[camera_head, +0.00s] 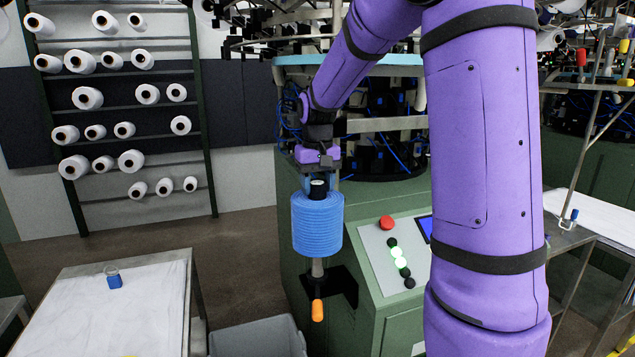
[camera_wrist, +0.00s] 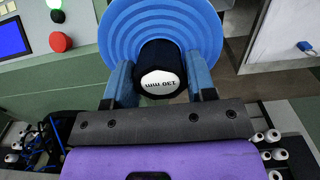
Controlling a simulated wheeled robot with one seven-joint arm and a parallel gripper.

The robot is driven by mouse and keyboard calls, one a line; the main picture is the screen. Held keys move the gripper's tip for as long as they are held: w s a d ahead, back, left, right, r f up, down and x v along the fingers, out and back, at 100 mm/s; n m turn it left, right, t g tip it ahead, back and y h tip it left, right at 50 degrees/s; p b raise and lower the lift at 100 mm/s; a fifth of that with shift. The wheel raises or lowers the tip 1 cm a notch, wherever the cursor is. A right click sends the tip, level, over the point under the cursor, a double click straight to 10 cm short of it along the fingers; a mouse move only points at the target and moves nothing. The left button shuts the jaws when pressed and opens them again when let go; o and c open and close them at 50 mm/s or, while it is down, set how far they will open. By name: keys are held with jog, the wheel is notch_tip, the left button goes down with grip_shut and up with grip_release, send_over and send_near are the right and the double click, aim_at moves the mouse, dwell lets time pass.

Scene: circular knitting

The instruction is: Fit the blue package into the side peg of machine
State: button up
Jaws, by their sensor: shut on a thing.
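The blue package (camera_head: 317,224) is a ribbed blue bobbin with a dark core. It is upright beside the green machine (camera_head: 350,280). My gripper (camera_head: 318,187) is above it, shut on the core. The side peg (camera_head: 317,268) is a grey rod on a black bracket, with an orange end below. It shows directly under the package; whether its tip is inside the core is hidden.
A control panel with a red button (camera_head: 387,222) and green lights is right of the package. A grey bin (camera_head: 257,338) stands below left. A white-topped table (camera_head: 110,305) is at left. A rack of white spools (camera_head: 120,110) stands behind.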

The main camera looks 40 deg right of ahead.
aim_at(318, 220)
jog(key=shift+f, duration=4.85)
jog(key=o, duration=1.4)
notch_tip(318, 220, up, 10)
jog(key=shift+r, duration=0.4)
